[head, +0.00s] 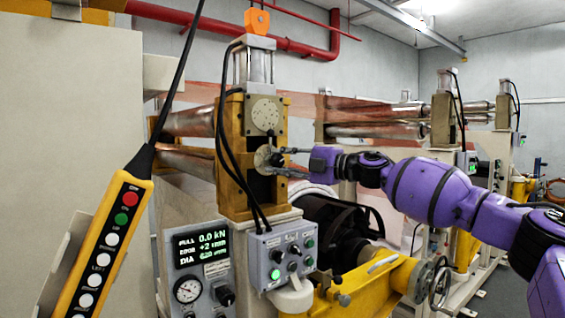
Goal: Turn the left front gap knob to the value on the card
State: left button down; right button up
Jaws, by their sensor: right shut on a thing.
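The gap knob (262,157) is a small round grey part on the front of the yellow-brown roll stand (232,195), below a round grey plate (265,114). My right gripper (279,161) reaches in from the right and is shut on the knob, with its thin fingers above and below it. The fingers hide part of the knob, and its pointer and scale are too small to read. I cannot make out a card with a value. My left gripper is not in view.
A yellow pendant (108,235) with several buttons hangs close at the left. A panel (200,252) reads pull 0.0 kN. A grey button box (281,255) sits below the stand. A black motor (340,227) and yellow frame (375,285) lie under my right arm.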

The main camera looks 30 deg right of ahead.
jog(key=shift+s+d+r, duration=0.15)
jog(key=shift+r, duration=0.6)
jog(key=o, duration=1)
jog(key=shift+c, duration=0.2)
jog(key=shift+o, duration=0.5)
jog(key=shift+f, duration=0.3)
jog(key=shift+f, duration=0.15)
jog(key=shift+f, duration=0.1)
jog(key=shift+s+d+f, duration=0.1)
jog(key=shift+s+d, duration=0.15)
jog(key=shift+s, duration=0.25)
jog(key=v, duration=0.6)
jog(key=shift+r, duration=0.2)
